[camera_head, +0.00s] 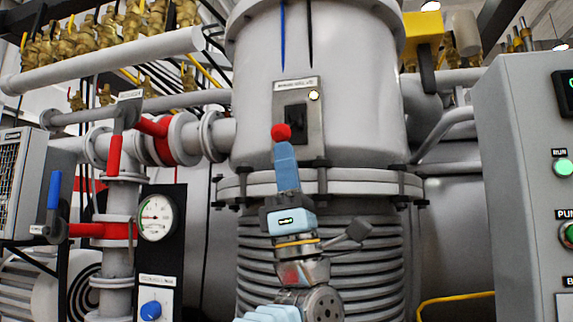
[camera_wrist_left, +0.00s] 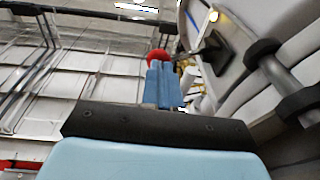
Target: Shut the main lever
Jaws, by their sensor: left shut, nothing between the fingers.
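The main lever is a short dark rod with a red ball knob (camera_head: 281,132), set in a black slot on a grey plate (camera_head: 313,100) on the front of the big vessel. My left gripper (camera_head: 285,150) is shut and empty, its blue fingers pointing up just below the knob. In the left wrist view the red knob (camera_wrist_left: 156,56) shows at the fingertips (camera_wrist_left: 162,70), with the rod (camera_wrist_left: 186,52) running right to its dark housing. The fingers overlap the knob's lower edge in view; I cannot tell whether they touch. My right gripper is not in view.
The pale cylindrical vessel (camera_head: 350,120) has a bolted flange (camera_head: 350,183) above ribbed coils (camera_head: 365,255). Red-banded pipes, a blue-handled valve (camera_head: 54,190) and a round gauge (camera_head: 157,217) stand left. A grey control cabinet (camera_head: 520,180) stands right.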

